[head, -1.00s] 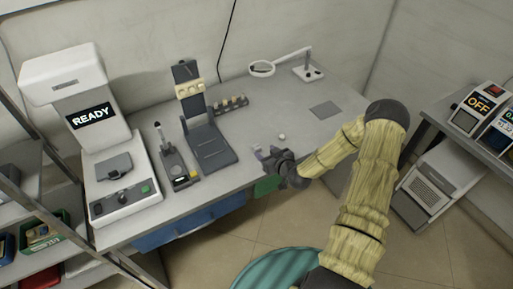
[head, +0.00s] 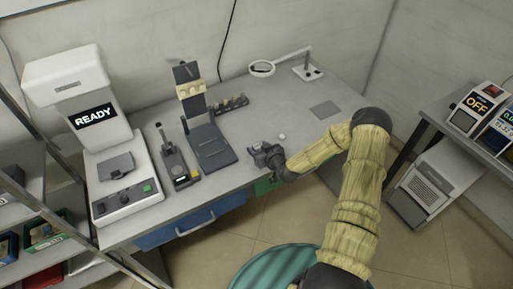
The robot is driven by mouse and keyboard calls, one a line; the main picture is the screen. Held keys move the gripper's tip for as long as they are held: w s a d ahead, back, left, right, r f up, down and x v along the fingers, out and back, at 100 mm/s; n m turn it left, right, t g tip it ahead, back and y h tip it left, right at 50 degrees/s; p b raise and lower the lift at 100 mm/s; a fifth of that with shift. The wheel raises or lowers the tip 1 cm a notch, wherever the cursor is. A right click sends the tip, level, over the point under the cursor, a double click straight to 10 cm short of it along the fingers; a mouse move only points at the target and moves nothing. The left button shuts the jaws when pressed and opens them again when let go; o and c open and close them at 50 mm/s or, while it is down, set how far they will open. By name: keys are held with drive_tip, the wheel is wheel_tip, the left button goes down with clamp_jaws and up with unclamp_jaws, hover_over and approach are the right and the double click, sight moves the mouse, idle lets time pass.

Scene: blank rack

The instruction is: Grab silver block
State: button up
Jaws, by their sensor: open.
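A small pale, silvery block (head: 282,137) lies on the grey bench top, near the front edge and right of the middle. It is too small to make out its exact shape. My gripper (head: 257,147) is open over the front part of the bench, just left of the block and a little nearer the front edge. Nothing shows between its dark fingers. The gripper and the block look apart, but the height of the gripper above the bench is hard to tell.
A white machine reading READY (head: 118,185) stands at the left. A small dark device (head: 176,165), a dark stand (head: 212,146) and a row of small pegs (head: 232,104) stand right of it. A magnifier lamp (head: 262,69) is behind; a flat grey square (head: 324,110) lies right.

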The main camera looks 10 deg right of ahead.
drive_tip(key=c, duration=1.1)
drive_tip(key=shift+c, duration=0.2)
wheel_tip(320, 180, up, 10)
drive_tip(key=b, duration=0.1)
idle(0.4)
